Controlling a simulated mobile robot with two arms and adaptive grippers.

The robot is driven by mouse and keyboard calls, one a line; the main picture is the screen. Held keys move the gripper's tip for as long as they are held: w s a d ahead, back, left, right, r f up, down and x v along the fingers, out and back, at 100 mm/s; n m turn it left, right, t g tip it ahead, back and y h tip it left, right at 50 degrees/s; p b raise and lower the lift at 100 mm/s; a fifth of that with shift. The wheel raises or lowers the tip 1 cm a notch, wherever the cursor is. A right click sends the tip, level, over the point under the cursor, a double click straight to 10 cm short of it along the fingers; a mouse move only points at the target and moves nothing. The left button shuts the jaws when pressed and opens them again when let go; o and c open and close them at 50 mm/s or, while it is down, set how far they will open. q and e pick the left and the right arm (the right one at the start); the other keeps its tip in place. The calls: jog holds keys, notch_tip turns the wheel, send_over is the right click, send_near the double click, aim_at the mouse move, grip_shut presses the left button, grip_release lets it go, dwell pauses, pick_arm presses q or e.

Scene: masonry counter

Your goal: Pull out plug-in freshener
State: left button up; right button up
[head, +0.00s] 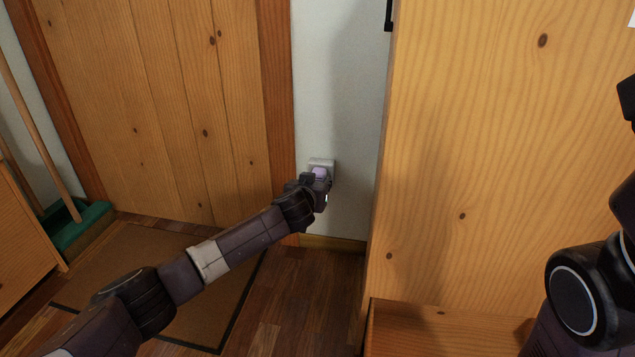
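The plug-in freshener (320,173) is a small light-purple piece at a pale grey wall socket (328,162) on the white wall strip, in the middle of the head view. My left arm reaches in from the lower left. My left gripper (323,187) is right at the freshener and covers its lower part. The fingers are small and partly hidden, so I cannot tell whether they are closed on it. My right arm shows at the right edge, and its gripper is not clearly visible.
A wooden door (150,110) stands on the left and a large wooden cabinet side (480,150) on the right, with the narrow wall strip between. A brown mat (130,265) lies on the wooden floor.

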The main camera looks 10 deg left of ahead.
pick_arm(q)
grip_shut()
jog(key=shift+s+p, duration=1)
jog(key=shift+s, duration=0.25)
jog(key=s+p, duration=0.2)
jog(key=s, duration=0.1)
dwell(0.7)
